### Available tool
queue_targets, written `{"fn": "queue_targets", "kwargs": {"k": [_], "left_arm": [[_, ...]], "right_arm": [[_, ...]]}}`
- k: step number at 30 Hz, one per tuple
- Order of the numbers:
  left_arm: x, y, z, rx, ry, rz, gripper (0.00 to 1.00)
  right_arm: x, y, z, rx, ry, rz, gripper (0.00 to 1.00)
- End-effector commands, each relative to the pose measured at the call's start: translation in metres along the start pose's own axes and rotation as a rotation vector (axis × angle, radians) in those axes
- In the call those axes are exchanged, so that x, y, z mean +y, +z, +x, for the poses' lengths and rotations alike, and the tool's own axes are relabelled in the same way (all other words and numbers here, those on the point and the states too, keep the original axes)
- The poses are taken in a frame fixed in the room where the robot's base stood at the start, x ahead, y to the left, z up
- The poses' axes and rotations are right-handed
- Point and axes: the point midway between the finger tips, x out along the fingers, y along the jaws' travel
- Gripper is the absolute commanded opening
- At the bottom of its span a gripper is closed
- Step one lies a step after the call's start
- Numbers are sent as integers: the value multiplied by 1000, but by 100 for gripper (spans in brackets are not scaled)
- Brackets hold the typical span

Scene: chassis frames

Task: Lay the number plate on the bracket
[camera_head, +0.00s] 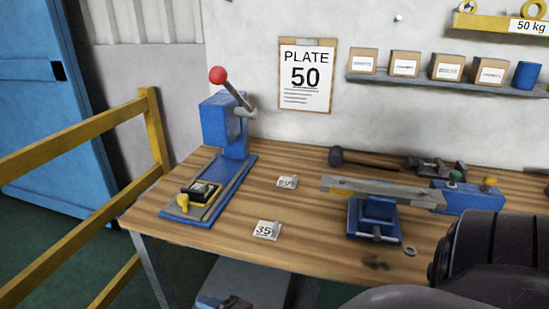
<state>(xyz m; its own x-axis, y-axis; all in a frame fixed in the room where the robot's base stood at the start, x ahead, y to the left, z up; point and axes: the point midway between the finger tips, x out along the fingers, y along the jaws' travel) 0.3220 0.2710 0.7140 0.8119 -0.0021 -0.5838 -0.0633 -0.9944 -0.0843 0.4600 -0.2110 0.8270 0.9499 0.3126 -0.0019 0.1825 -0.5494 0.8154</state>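The nearer plate (265,231) reads 35. The farther plate (287,182) carries a number too small to read surely; it may be 50. A grey metal bar (345,185) lies across a blue vise (375,217) right of the plates; it may be the bracket, but I cannot tell. A paper sign (305,76) on the wall reads PLATE 50. Dark parts of my own arm fill the lower right corner. Neither gripper shows.
A blue lever press (222,125) with a red knob stands on the bench's left, a yellow and black fixture (198,194) on its base. A hammer (365,159) lies at the back. Yellow rails (155,130) stand left. Cartons line a wall shelf (440,84).

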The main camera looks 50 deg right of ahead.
Motion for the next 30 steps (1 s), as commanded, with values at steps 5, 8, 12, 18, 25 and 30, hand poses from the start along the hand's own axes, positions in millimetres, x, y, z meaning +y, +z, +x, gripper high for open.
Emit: {"fn": "queue_targets", "kwargs": {"k": [5,8,12,18,25,30], "left_arm": [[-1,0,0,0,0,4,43],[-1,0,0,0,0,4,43],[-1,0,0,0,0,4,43],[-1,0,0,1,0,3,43],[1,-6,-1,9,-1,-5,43],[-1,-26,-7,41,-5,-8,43]], "right_arm": [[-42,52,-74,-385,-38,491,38],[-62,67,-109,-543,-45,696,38],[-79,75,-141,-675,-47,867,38],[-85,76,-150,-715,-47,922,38],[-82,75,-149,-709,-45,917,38],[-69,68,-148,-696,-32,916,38]]}}
